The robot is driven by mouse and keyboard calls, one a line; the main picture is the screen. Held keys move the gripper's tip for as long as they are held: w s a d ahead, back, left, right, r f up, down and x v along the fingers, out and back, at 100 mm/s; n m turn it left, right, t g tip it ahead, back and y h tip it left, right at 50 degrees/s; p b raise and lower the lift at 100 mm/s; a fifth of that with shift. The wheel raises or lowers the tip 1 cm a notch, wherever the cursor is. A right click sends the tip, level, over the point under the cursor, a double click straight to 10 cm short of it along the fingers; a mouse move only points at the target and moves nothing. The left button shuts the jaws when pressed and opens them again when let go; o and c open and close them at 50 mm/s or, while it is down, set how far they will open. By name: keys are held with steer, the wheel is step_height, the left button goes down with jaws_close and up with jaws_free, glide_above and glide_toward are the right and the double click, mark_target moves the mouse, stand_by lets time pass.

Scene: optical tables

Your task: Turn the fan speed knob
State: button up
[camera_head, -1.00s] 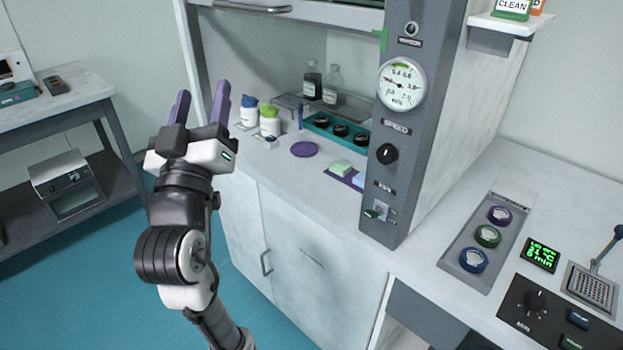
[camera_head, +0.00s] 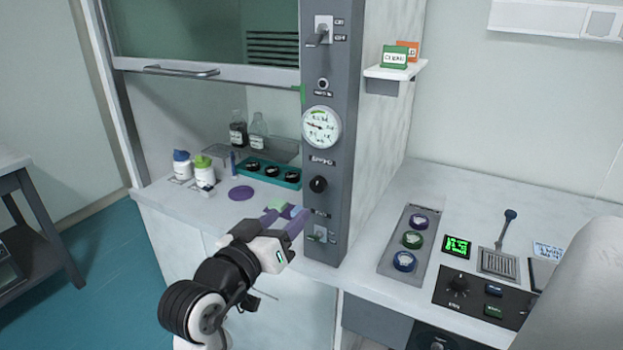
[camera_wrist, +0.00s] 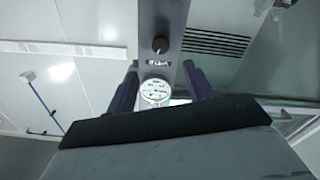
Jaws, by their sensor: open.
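The black round fan speed knob (camera_head: 318,184) is on the grey control column (camera_head: 340,100), below the white dial gauge (camera_head: 321,128) and a label. In the wrist view the knob (camera_wrist: 160,45) shows beyond the gauge (camera_wrist: 155,91), in a picture that looks upside down. My gripper (camera_head: 287,215) has purple fingers and is open. It is below and left of the knob in the head view, apart from it. In the wrist view the two fingers (camera_wrist: 160,90) flank the column with nothing between them.
A toggle switch (camera_head: 319,234) is low on the column and another (camera_head: 322,32) is high on it. A teal tray (camera_head: 270,183) and bottles stand in the hood at left. Three round caps sit in a grey holder (camera_head: 387,267) at right. A second knob (camera_head: 458,285) is on the bench panel.

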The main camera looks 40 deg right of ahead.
mark_target(316, 188)
steer(key=p+x, duration=0.2)
steer(key=x, duration=0.9)
steer(key=c, duration=1)
steer(key=shift+o, duration=0.2)
